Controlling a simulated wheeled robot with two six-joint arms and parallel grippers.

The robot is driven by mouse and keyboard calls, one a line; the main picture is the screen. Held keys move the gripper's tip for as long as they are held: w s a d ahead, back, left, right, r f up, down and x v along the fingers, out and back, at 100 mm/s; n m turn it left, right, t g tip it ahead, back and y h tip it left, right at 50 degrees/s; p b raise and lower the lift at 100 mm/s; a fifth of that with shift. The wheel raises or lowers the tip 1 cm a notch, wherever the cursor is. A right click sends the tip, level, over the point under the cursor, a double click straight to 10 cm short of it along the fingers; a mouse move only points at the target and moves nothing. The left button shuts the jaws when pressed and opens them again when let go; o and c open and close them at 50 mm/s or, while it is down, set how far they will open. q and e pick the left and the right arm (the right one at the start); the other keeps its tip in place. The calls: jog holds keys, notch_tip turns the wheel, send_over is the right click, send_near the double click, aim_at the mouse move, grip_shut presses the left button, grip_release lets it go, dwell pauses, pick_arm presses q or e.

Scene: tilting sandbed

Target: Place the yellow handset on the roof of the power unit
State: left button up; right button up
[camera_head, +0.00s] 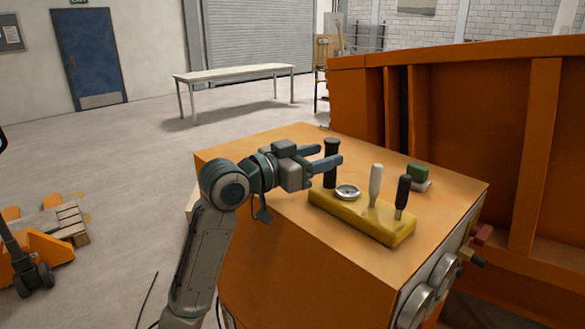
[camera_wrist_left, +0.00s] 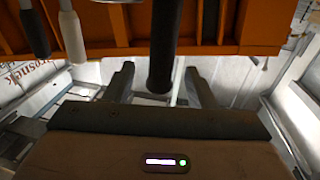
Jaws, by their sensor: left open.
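The yellow handset (camera_head: 372,218) lies flat on the orange roof of the power unit (camera_head: 290,245), as far as I can see. It carries a round gauge, a white lever and two black levers. My left gripper (camera_head: 328,156) is open at the handset's far-left end. Its fingers are on either side of the thick black lever (camera_head: 330,172). In the left wrist view this lever (camera_wrist_left: 160,60) stands between the two open fingers (camera_wrist_left: 158,78), with a gap on both sides. My right gripper is not in view.
A green button on a grey base (camera_head: 419,175) sits on the roof behind the handset. A tall orange wall (camera_head: 490,140) stands close at the right. Round gauges (camera_head: 443,272) are on the unit's right side. The roof's near-left part is bare.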

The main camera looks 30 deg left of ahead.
pick_arm(q)
jog(key=b+v, duration=0.3)
jog(key=v, duration=0.5)
